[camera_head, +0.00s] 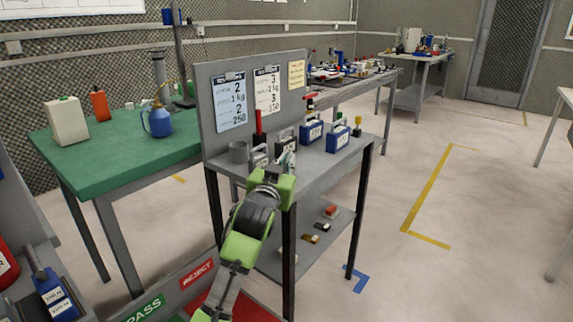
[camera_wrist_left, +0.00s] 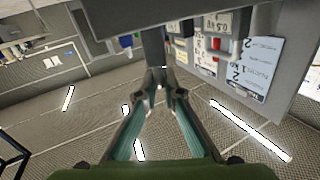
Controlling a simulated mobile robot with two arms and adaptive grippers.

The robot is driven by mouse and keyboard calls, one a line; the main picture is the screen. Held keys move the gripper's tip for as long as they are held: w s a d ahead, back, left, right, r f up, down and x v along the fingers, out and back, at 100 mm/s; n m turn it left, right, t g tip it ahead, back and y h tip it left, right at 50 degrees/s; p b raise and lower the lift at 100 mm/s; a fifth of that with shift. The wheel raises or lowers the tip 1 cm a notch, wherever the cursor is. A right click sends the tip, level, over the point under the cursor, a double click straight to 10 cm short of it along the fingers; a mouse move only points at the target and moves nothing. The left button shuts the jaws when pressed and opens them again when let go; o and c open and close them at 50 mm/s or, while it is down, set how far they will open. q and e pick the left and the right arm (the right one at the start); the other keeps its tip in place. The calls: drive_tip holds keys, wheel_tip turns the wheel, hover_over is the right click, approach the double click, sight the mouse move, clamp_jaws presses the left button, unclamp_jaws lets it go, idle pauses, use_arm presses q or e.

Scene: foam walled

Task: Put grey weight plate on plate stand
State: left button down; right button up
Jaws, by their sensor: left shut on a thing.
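My left gripper (camera_head: 287,160) reaches over the front edge of the grey bench (camera_head: 330,168). In the left wrist view its fingers (camera_wrist_left: 157,78) come together on a dark grey piece (camera_wrist_left: 153,48). I take this for the grey weight plate; its full outline is hidden, and the gripper covers it in the head view. I cannot pick out the plate stand for sure among the things on the bench. My right gripper is not in view.
Beside the gripper on the bench stand a grey cup (camera_head: 238,151), a grey block with a handle (camera_head: 258,156) and blue handled boxes (camera_head: 312,132). A grey backboard (camera_head: 205,105) with sheets rises behind. A green table (camera_head: 110,150) is at the left. Floor at right is clear.

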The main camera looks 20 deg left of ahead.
use_arm(q)
drive_tip(key=shift+r, duration=0.15)
drive_tip(key=c, duration=2.2)
unclamp_jaws()
drive_tip(key=shift+o, duration=0.2)
drive_tip(key=shift+s, duration=0.1)
